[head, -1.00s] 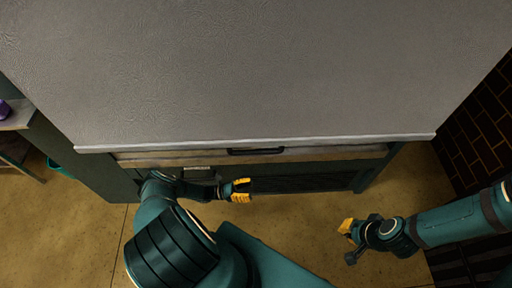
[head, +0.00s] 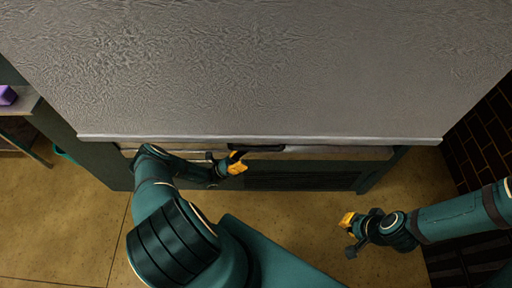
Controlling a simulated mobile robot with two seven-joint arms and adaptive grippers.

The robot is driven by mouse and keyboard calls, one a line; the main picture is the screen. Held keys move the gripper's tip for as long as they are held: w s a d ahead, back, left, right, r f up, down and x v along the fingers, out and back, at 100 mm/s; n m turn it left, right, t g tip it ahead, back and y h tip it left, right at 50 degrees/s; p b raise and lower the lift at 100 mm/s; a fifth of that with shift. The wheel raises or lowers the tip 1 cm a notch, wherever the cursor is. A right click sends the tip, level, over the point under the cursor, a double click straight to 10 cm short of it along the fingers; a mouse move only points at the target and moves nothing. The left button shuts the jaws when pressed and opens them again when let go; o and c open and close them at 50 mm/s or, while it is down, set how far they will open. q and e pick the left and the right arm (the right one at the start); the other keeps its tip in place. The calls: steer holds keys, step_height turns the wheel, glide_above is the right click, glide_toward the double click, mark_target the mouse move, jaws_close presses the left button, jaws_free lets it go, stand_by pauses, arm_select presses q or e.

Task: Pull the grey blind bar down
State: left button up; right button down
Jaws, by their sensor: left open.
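The grey blind (head: 260,65) hangs as a wide textured sheet across the top of the head view. Its pale grey bar (head: 350,140) runs along the lower edge, with a dark handle (head: 268,147) at the middle. My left gripper (head: 238,162) has yellow fingertips and is open at the left end of the handle. I cannot tell whether it touches the handle. My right gripper (head: 348,222) is away from the blind, low on the right over the floor; its jaw state is unclear.
Below the bar stands a dark green cabinet (head: 310,178) with a light wooden top (head: 370,153). A shelf with a purple item (head: 7,95) is at the far left. A dark brick wall (head: 485,140) is on the right. The floor (head: 75,225) in front is clear.

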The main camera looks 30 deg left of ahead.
mark_target(256, 148)
arm_select(q)
steer(key=x, duration=0.6)
steer(key=shift+w+d+r, duration=0.2)
steer(key=shift+r, duration=0.05)
jaws_close()
